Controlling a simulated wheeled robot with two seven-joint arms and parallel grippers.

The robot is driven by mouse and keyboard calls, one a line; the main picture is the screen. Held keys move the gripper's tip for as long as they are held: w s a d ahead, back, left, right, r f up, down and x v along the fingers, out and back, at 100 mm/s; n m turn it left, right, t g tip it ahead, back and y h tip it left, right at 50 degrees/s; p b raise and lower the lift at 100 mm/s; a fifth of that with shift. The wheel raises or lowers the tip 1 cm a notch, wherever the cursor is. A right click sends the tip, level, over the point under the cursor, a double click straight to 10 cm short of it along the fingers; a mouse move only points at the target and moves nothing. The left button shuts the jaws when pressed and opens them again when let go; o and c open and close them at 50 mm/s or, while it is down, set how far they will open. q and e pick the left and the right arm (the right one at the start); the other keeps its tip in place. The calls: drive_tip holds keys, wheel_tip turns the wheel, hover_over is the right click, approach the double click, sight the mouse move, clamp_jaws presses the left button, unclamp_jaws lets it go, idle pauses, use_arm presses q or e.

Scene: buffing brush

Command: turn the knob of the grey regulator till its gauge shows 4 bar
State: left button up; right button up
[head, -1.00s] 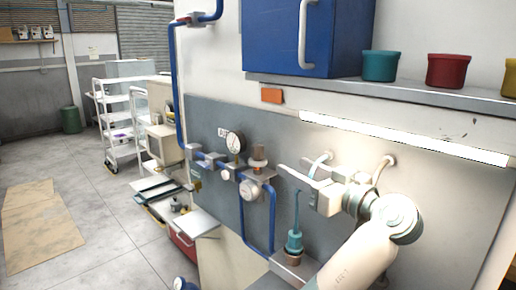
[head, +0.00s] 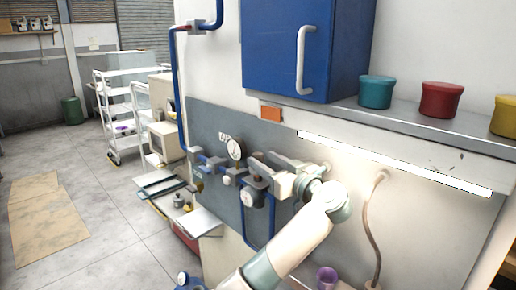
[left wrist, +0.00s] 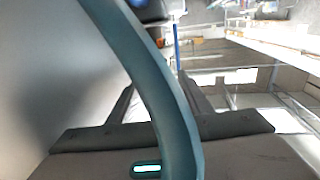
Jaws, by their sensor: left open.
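The grey regulator (head: 254,184) sits on the blue pipe line along the grey wall panel in the head view. A round white gauge (head: 248,198) is on its front, too small to read. A larger white dial (head: 235,149) stands upright to its upper left; its reading is also unclear. My left gripper (head: 262,166) is open at the top of the regulator and hides its knob, so I cannot tell whether the fingers touch it. In the left wrist view, the open fingers show behind a curved teal band; the knob is not clear there. My right gripper is out of view.
A blue cabinet (head: 300,50) hangs above, beside a shelf with teal (head: 376,92), red (head: 441,100) and yellow pots. A brown hose (head: 369,225) hangs right of my arm. A purple cup (head: 327,277) is low in front. White carts stand left; floor there is open.

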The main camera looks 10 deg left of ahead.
sight(261, 158)
use_arm(q)
drive_tip(key=p+x, duration=0.1)
drive_tip(key=x, duration=0.2)
drive_tip(key=shift+w+a+r, duration=0.1)
drive_tip(key=shift+w+r, duration=0.05)
drive_tip(key=shift+w+a+p, duration=0.25)
drive_tip(key=shift+p, duration=0.1)
drive_tip(key=c, duration=1.1)
